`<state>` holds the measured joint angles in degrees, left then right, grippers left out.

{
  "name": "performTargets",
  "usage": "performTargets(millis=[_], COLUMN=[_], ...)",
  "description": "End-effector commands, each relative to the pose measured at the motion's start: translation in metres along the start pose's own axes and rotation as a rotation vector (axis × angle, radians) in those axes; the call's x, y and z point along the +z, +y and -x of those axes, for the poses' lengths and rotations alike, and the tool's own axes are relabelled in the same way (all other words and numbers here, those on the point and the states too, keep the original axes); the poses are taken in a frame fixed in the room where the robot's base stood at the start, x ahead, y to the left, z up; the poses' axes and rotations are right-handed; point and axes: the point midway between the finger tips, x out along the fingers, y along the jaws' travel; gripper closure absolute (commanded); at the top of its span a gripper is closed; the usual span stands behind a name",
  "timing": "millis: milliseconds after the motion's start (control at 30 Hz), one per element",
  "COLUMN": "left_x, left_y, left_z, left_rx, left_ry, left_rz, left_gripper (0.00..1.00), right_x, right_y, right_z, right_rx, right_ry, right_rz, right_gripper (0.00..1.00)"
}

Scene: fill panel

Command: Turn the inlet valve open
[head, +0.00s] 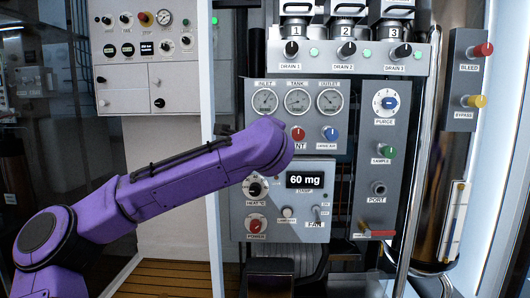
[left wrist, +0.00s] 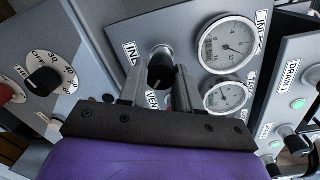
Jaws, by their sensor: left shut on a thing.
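In the head view my purple left arm reaches in from the left across the grey panel (head: 338,208). It hides the inlet knob and the gripper there. My right gripper is not in view.
Close by are a red vent knob (head: 298,134) and a blue knob (head: 330,133). The inlet gauge (head: 265,102) is above the arm. A heat dial (head: 255,188) and a red power knob (head: 256,225) lie below. A purge column (head: 379,160) stands at right.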

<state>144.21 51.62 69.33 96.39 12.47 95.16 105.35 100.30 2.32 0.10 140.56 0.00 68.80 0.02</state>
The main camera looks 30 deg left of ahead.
Motion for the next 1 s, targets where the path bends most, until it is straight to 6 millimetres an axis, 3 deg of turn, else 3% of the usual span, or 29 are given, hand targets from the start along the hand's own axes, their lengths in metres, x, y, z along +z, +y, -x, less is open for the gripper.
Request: performTargets(millis=[33, 333, 1000], left_x=[-0.003, -0.002, -0.001], left_y=[0.006, 0.003, 0.001], left_z=[0.0, 0.0, 0.0], left_rx=[0.003, 0.006, 0.007], left_ry=[0.002, 0.01, 0.012], left_rz=[0.031, 0.184, 0.242], left_gripper=[0.98, 0.98, 0.98], right_x=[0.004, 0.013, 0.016], right_y=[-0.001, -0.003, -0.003], right_z=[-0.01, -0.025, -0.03], right_rx=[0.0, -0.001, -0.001], right_ry=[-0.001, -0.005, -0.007], right_rz=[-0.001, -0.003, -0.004], right_gripper=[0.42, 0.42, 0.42])
